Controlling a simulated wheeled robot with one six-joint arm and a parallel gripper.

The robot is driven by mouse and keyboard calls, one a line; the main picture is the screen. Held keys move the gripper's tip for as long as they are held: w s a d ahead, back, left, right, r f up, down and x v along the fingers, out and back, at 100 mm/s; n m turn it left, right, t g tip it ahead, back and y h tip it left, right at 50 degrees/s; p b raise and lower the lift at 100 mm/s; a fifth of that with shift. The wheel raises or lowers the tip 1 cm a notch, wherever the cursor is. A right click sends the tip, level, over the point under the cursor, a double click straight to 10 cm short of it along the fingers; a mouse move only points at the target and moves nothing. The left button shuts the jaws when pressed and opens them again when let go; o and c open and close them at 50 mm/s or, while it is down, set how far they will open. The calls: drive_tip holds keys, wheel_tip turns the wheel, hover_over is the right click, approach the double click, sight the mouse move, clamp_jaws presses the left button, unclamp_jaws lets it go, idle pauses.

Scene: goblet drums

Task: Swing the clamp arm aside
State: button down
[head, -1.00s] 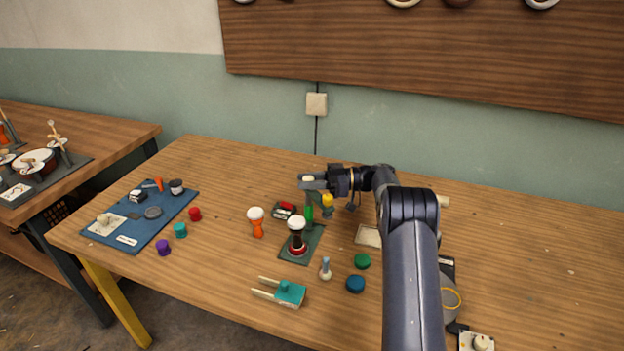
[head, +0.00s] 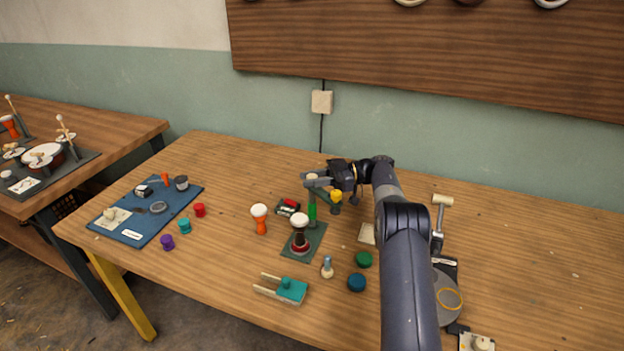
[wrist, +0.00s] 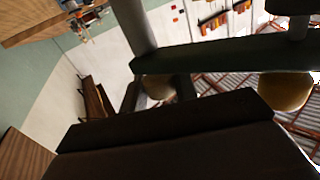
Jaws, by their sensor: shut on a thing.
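The clamp stands on a dark green base (head: 312,237) and has a bright green post (head: 312,213). Its dark green clamp arm (head: 321,192) runs at the top of the post and carries a yellow knob (head: 336,196) off to the right. A goblet drum (head: 299,222) with a white head stands upright on the base, left of the post. My gripper (head: 316,182) is above the post, shut at the arm's end near a pale knob, partly hidden by the fingers. In the wrist view the clamp arm (wrist: 220,55) crosses the picture, with the yellow knob (wrist: 286,91) at right.
An orange goblet drum (head: 260,220) and a small red-and-dark item (head: 287,207) stand to the left. The table behind the clamp is clear.

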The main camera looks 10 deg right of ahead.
drive_tip(key=c, duration=1.1)
unclamp_jaws()
drive_tip(key=shift+r, duration=0.15)
wheel_tip(320, 180, up, 10)
drive_tip(key=shift+f, duration=0.15)
drive_tip(key=shift+c, duration=0.5)
